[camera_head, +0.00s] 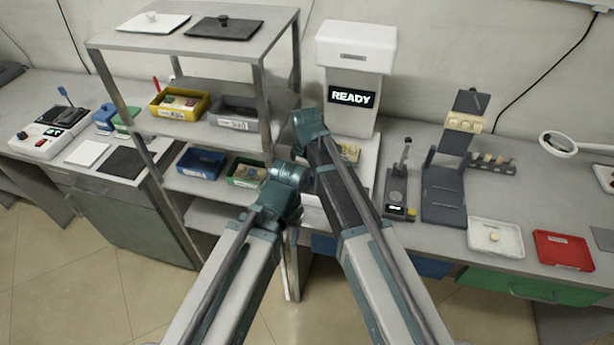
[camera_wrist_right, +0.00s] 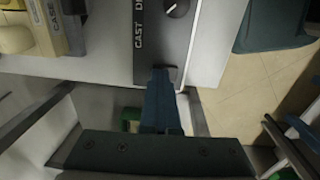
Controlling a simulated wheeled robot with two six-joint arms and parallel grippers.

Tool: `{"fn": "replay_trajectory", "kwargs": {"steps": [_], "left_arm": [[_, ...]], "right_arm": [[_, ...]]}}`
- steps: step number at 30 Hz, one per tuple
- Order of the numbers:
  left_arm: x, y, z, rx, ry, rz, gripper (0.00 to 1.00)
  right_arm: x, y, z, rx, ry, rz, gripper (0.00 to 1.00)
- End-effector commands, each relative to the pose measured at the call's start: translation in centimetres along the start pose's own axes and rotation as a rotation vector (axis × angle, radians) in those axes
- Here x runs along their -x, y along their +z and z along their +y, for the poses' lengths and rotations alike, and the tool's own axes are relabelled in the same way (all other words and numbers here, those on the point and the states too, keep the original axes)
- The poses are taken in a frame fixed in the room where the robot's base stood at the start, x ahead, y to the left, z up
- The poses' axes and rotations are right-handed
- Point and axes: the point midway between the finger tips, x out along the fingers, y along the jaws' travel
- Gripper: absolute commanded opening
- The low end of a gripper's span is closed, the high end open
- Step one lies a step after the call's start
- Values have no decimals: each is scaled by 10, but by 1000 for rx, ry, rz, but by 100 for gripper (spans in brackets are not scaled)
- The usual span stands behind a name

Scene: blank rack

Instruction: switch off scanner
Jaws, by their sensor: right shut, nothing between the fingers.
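The scanner (camera_head: 351,105) is a tall white unit on the counter with a lit screen (camera_head: 351,96) reading READY. Its lower front is largely hidden behind my arms. In the right wrist view, a dark panel (camera_wrist_right: 152,50) carries the words CAST and part of another label, with a round dark knob (camera_wrist_right: 177,8) at the top edge. My right gripper (camera_wrist_right: 165,74) is shut and empty, its tips over the lower end of this panel, apart from the knob. I cannot tell whether they touch the panel. My left arm shows in the head view, but its fingers are hidden.
A metal shelf rack (camera_head: 262,95) with several bins stands close left of the scanner. A dark lever device (camera_head: 396,190) and a dark stand (camera_head: 443,190) are to its right. A white tray (camera_head: 518,250) and a red tray (camera_head: 563,264) lie farther right.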

Motion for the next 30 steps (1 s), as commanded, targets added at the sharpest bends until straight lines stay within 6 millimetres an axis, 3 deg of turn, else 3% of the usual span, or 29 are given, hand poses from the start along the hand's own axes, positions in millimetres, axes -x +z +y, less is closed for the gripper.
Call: {"fn": "replay_trajectory", "kwargs": {"steps": [1,13,30], "left_arm": [[-8,0,1,0,0,0,66],[6,0,0,0,0,0,66],[91,5,-9,0,0,0,66]], "right_arm": [[-7,4,-19,0,-41,-5,0],[7,2,-21,1,-32,-3,0],[93,-4,-7,-5,9,3,0]]}}
